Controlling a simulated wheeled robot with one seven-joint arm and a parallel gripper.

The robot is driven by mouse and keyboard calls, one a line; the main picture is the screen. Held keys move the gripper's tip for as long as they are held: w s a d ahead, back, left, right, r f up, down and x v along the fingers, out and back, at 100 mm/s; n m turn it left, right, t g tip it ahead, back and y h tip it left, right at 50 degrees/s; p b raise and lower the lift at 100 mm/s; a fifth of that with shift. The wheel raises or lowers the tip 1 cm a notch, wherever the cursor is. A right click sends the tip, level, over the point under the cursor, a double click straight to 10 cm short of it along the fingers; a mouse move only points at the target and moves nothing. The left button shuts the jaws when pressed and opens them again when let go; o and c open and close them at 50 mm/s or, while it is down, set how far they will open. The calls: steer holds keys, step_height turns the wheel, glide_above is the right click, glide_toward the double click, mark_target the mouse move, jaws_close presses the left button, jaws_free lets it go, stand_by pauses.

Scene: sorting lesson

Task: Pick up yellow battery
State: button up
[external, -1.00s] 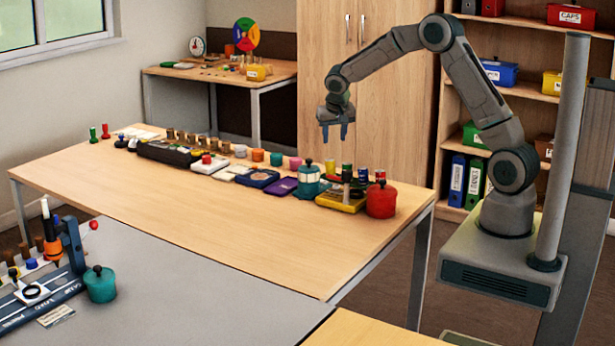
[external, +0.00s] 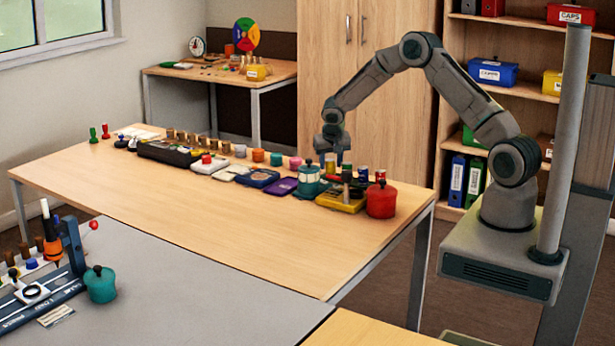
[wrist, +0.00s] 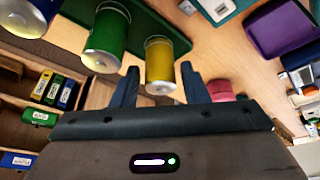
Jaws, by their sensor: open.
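The yellow battery (wrist: 160,62) stands on a dark green holder (wrist: 140,18) at the end of a row, beside a green battery (wrist: 106,40) and a blue battery (wrist: 30,16). My gripper (wrist: 160,76) is open and empty. In the wrist view its two dark blue fingers show on either side of the yellow battery's near end; contact cannot be told. In the external view my gripper (external: 334,158) is low over the far right part of the table, where the yellow battery is hard to make out.
A pink object (wrist: 221,90) is close beside one finger in the wrist view, with a purple tray (wrist: 283,28) beyond. In the external view a teal pot (external: 309,183) and a red pot (external: 381,201) stand nearby. The table's front (external: 220,225) is clear.

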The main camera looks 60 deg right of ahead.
steer(key=shift+x, duration=1.2)
steer(key=c, duration=0.8)
steer(key=shift+r, duration=0.1)
